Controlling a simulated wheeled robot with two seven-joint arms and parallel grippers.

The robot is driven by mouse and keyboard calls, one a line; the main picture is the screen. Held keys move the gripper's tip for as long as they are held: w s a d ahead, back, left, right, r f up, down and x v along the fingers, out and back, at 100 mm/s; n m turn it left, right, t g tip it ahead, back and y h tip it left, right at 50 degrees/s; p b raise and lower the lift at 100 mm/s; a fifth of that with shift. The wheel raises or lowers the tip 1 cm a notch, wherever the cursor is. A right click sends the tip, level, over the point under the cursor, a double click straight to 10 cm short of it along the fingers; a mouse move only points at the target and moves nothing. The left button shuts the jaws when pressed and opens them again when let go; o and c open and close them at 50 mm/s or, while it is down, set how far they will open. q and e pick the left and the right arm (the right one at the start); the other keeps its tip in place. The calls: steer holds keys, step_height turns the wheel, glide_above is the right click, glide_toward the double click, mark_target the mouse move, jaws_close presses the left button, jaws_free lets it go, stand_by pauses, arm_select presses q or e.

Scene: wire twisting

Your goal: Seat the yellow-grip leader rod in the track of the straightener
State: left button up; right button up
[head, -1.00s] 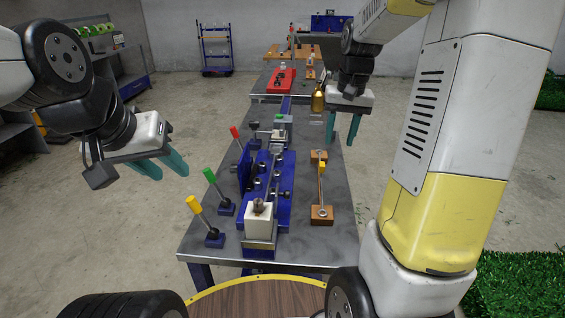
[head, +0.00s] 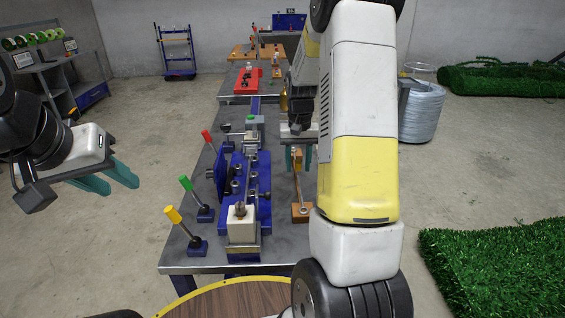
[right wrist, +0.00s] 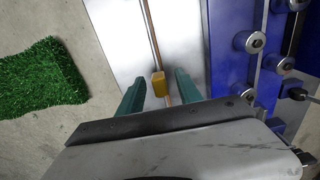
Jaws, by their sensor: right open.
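The leader rod's yellow grip (right wrist: 158,84) lies between the two green fingers of my right gripper (right wrist: 160,75), with gaps on both sides. The thin rod (right wrist: 151,35) runs away from the grip in the right wrist view. In the head view the rod (head: 301,192) rests on a wooden stand (head: 302,213), partly hidden by my right gripper (head: 298,158). My right gripper is open and points down. The blue straightener (head: 259,210) with several rollers stands to the left; it also shows in the right wrist view (right wrist: 225,40). My left gripper (head: 121,186) is open and empty, off the table's left side.
Red (head: 206,137), green (head: 185,184) and yellow (head: 173,214) levers stand left of the straightener. A golden bottle (head: 283,99) stands behind my right gripper. A wire coil (head: 422,112) stands on the floor to the right.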

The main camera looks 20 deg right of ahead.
jaws_close()
stand_by(0.4)
